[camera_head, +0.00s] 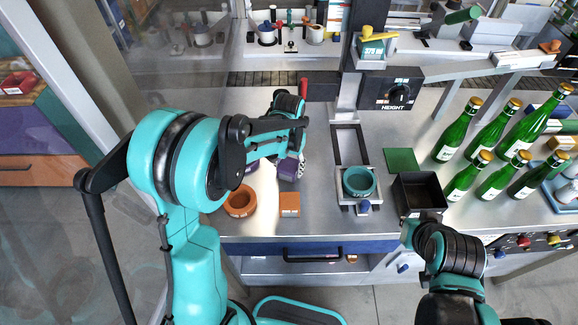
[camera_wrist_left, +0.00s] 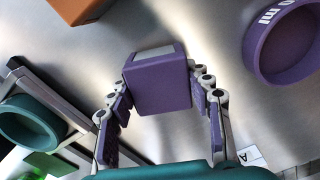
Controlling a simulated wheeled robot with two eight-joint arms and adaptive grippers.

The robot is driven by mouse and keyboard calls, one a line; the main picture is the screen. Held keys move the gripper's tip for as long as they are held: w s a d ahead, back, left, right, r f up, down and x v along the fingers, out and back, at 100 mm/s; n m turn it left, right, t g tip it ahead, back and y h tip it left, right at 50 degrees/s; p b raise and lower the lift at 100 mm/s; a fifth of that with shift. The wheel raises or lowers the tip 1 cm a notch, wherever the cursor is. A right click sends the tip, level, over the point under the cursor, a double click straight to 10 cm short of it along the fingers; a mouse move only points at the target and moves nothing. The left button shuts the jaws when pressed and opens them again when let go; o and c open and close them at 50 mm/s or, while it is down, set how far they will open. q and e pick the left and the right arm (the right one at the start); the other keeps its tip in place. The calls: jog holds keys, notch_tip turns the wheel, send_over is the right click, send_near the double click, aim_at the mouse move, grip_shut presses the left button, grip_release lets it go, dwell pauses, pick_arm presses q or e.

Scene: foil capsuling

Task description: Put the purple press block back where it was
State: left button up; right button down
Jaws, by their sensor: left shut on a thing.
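The purple press block (camera_wrist_left: 158,84) is between the two fingers of my left gripper (camera_wrist_left: 165,108) in the left wrist view. In the head view the purple block (camera_head: 289,170) shows below my left gripper (camera_head: 290,158), which is shut on it. I cannot tell whether the block touches the steel table. A purple ring marked "ml" (camera_wrist_left: 282,42) lies beside it, apart from the block. In the head view that ring is mostly hidden behind my left arm. My right gripper (camera_head: 410,232) is at the lower right, its fingers not clear.
An orange ring (camera_head: 240,203) and an orange block (camera_head: 290,205) are near the table's front edge. A teal ring (camera_head: 359,181) sits in a holder under the press. A black bin (camera_head: 420,194), green mat (camera_head: 401,161) and several green bottles (camera_head: 467,176) stand right.

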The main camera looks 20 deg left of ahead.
aim_at(289, 165)
pick_arm(q)
jog(key=shift+f+b, duration=0.35)
jog(key=shift+f, duration=0.1)
jog(key=o, duration=1.4)
notch_tip(289, 165, up, 12)
jog(key=shift+r, duration=0.1)
jog(key=shift+s+a+f+n+t+b, duration=0.35)
jog(key=shift+s+f+t+b, duration=0.85)
jog(key=shift+s, duration=1.65)
jog(key=shift+s+a+f+n+t+b, duration=0.1)
jog(key=shift+s+a+f+t+b, duration=0.8)
jog(key=shift+s, duration=1.9)
jog(key=shift+s+a+f+n+t+b, duration=0.15)
jog(key=shift+s+f+t+b, duration=1.25)
jog(key=shift+s, duration=1.45)
